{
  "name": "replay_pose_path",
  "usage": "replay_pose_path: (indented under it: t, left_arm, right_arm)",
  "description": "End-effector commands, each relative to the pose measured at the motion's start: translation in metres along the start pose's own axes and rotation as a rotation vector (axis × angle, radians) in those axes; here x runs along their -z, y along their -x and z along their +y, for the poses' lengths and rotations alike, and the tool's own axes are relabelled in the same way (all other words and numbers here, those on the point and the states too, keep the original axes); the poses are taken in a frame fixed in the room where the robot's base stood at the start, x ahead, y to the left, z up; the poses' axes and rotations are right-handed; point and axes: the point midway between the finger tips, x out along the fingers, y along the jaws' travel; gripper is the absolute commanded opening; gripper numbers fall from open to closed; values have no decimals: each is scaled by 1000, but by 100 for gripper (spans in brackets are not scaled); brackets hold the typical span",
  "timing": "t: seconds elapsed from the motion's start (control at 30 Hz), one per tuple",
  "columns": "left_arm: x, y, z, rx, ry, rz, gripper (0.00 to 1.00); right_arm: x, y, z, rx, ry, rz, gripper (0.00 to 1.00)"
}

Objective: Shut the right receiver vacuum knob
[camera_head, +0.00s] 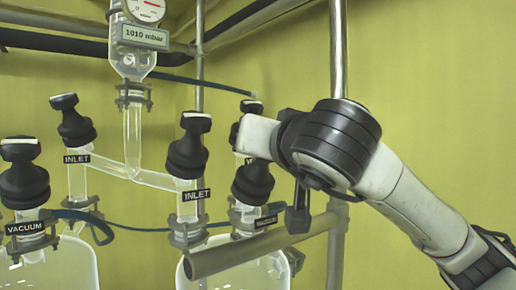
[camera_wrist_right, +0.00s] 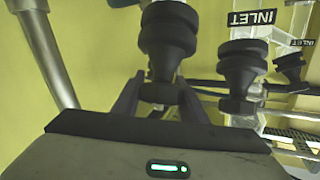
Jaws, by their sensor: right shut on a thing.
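The right receiver's vacuum knob (camera_head: 252,183) is black and stands on a neck of the right glass receiver (camera_head: 225,262). In the right wrist view, a black knob (camera_wrist_right: 166,35) stands straight ahead between the fingers of my right gripper (camera_wrist_right: 158,88). The gripper is shut on its lower part. In the head view its fingers are hidden behind the wrist. My left gripper is in neither view.
The right inlet knob (camera_head: 188,150) stands just left. The left inlet knob (camera_head: 73,122) and left vacuum knob (camera_head: 24,178) are farther left. A horizontal metal bar (camera_head: 262,246) crosses in front, and a vertical pole (camera_head: 338,50) rises behind my arm.

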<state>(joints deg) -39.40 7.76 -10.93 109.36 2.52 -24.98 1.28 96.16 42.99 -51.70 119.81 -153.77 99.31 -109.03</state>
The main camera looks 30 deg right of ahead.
Motion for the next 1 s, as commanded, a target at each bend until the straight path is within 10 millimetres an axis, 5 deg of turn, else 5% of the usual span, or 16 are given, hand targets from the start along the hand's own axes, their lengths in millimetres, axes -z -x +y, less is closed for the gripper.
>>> replay_pose_path:
  t: [0.67, 1.0]
  left_arm:
    - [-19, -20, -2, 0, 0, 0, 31]
    - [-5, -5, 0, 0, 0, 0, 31]
  right_arm:
    - [0, 7, 18, -562, -322, 11, 16]
    - [1, 13, 24, -841, -483, 9, 16]
